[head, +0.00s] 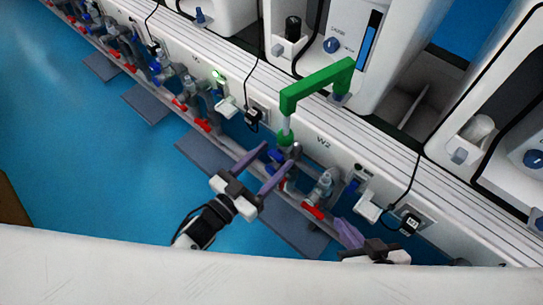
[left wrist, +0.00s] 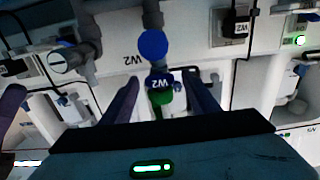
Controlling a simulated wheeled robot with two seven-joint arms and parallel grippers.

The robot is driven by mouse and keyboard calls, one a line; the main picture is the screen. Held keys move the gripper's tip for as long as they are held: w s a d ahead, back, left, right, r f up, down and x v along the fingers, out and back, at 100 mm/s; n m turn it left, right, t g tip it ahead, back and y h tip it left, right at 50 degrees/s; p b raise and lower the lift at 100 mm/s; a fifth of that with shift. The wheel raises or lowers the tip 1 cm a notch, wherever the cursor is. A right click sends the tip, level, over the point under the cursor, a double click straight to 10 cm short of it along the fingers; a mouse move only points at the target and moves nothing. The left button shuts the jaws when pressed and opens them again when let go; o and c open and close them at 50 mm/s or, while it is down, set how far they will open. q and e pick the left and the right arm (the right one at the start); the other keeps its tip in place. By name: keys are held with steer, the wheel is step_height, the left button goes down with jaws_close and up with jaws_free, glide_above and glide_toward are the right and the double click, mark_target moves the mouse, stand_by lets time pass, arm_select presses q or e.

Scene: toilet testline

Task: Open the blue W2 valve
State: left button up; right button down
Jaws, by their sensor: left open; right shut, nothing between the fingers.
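The blue W2 valve (head: 277,156) is on the pipework below the bench edge in the head view, partly hidden by my left gripper. My left gripper (head: 280,150) is open, one purple finger on each side of the valve. Whether the fingers touch it cannot be told. My right gripper (head: 343,226) is shut and empty, lower right by the pipes.
A green pipe (head: 318,85) rises above the valve. Red-handled valves (head: 313,212) and grey fittings line the pipe run on both sides. A black plug and cable (head: 253,116) hang close by. Blue floor (head: 100,160) is open to the left.

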steer(key=shift+s, duration=0.15)
arm_select(q)
steer(key=c, duration=1)
steer(key=shift+c, duration=0.2)
